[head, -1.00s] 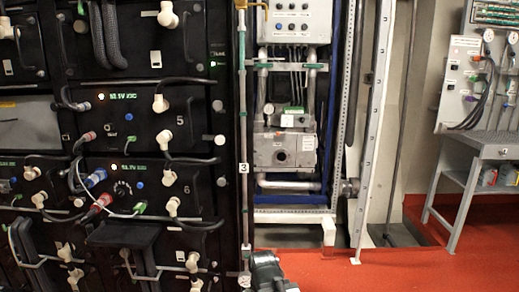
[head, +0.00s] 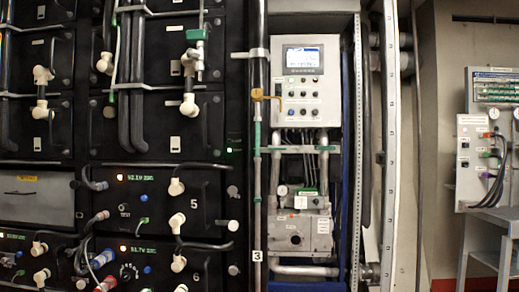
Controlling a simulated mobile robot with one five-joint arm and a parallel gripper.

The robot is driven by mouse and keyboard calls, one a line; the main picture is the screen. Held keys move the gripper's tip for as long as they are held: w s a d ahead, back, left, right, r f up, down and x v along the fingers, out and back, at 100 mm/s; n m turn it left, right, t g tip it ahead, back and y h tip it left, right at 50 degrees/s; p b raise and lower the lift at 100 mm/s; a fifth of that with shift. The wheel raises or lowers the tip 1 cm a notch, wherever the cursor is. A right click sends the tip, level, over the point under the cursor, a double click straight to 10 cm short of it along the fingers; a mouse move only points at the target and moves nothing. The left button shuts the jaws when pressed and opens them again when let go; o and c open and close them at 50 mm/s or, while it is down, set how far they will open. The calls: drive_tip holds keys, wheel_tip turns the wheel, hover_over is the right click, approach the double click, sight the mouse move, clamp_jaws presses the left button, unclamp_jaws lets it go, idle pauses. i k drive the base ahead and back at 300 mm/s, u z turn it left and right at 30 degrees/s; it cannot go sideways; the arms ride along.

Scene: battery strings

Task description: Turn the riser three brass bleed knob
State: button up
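The riser with label "3" (head: 257,256) is a thin grey vertical pipe along the right edge of the black battery racks in the head view. A brass-yellow handle or knob (head: 262,97) sits on this pipe, level with the lower part of the grey control box. It is small, and I cannot tell whether it is the bleed knob or a lever valve. A green band (head: 257,136) marks the pipe below it. My gripper is not in view.
Black battery racks (head: 150,125) with white elbow fittings and cables fill the left. A grey control box (head: 305,85) with a lit screen stands right of the riser, above a pump unit (head: 297,235). A grey bench (head: 490,235) stands far right.

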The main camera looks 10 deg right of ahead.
sight(256, 93)
drive_tip(key=u, duration=2.85)
drive_tip(key=k, duration=0.95)
drive_tip(key=u, duration=0.1)
